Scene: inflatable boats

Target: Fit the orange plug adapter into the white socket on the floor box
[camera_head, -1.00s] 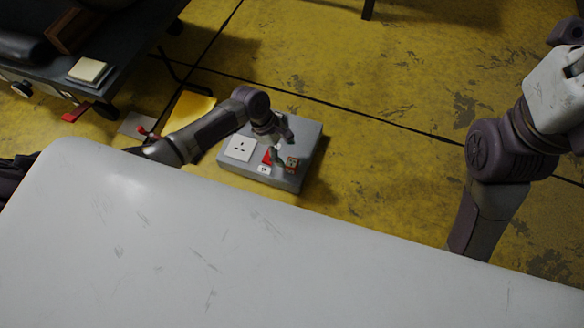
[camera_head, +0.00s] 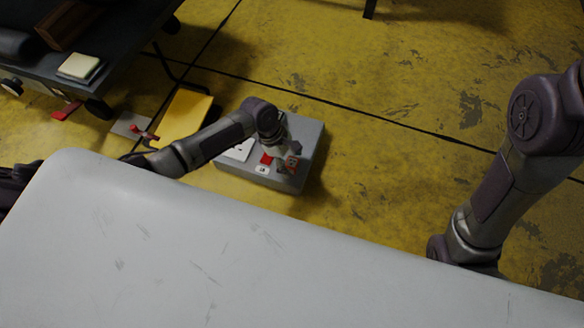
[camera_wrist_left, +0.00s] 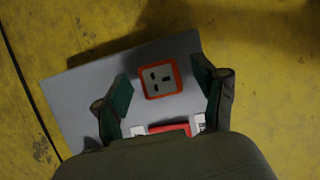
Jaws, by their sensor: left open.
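The grey floor box (camera_head: 308,140) stands on the yellow floor. The orange plug adapter (camera_head: 292,164), a small block with an orange rim and a dark slotted grey face, is at the right of the box. In the left wrist view the adapter (camera_wrist_left: 161,79) lies between the spread fingers of my left gripper (camera_wrist_left: 164,84). The gripper is open above it, with gaps on both sides. My right gripper is out of view.
A red piece (camera_head: 266,158) is between socket and adapter; it also shows in the wrist view (camera_wrist_left: 169,128). A yellow sheet (camera_head: 184,114) and a grey plate with a red handle (camera_head: 131,125) lie left. A large white surface fills the front.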

